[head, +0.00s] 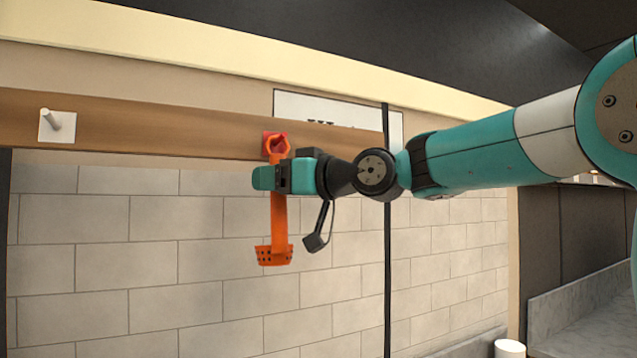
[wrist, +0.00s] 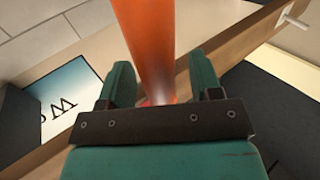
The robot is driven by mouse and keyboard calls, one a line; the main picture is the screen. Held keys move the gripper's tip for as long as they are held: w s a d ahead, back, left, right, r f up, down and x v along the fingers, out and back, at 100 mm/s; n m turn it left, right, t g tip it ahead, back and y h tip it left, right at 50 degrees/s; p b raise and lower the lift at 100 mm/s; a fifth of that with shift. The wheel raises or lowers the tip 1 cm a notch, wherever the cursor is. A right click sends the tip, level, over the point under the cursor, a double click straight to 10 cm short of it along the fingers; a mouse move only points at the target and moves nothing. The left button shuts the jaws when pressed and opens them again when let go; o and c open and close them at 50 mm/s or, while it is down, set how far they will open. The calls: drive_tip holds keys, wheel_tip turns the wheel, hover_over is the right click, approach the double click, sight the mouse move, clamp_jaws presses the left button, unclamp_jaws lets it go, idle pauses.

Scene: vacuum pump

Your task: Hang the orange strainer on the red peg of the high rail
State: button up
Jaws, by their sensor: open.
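The orange strainer (head: 278,222) hangs upright against the wall in the head view. Its perforated cup is at the bottom and its hooked or ringed top end is at the red peg (head: 270,135) on the wooden high rail (head: 180,130). My gripper (head: 265,178) is level with the upper handle, just below the rail. In the wrist view the orange handle (wrist: 143,45) runs between my two teal fingers (wrist: 165,85), with gaps on both sides. The jaws are open around the handle. The exact contact of ring and peg is partly hard to make out.
A white peg on a square plate (head: 57,126) is on the rail at the left. A framed sign (head: 330,108) is behind my arm. A dark vertical pole (head: 387,260) stands right of the strainer. A white cylinder (head: 509,348) is at the lower right.

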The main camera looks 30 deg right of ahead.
drive_tip(key=b+v, duration=0.6)
drive_tip(key=v, duration=1)
drive_tip(key=shift+s, duration=0.1)
drive_tip(key=s+a+f+m+g+h+b, duration=0.1)
drive_tip(key=a+f+g, duration=0.4)
drive_tip(key=f, duration=0.7)
drive_tip(key=a+f+g+h+b, duration=0.1)
drive_tip(key=a+f+g, duration=0.2)
drive_tip(key=a+f, duration=0.65)
drive_tip(key=s+f+n+g+h, duration=0.1)
drive_tip(key=s+f+g+h, duration=0.2)
drive_tip(key=s+f+g, duration=0.4)
drive_tip(key=s+f, duration=0.8)
drive_tip(key=f, duration=0.4)
drive_tip(key=shift+s+d+f+h, duration=0.15)
drive_tip(key=shift+s+f+h, duration=0.05)
drive_tip(key=shift+h, duration=0.2)
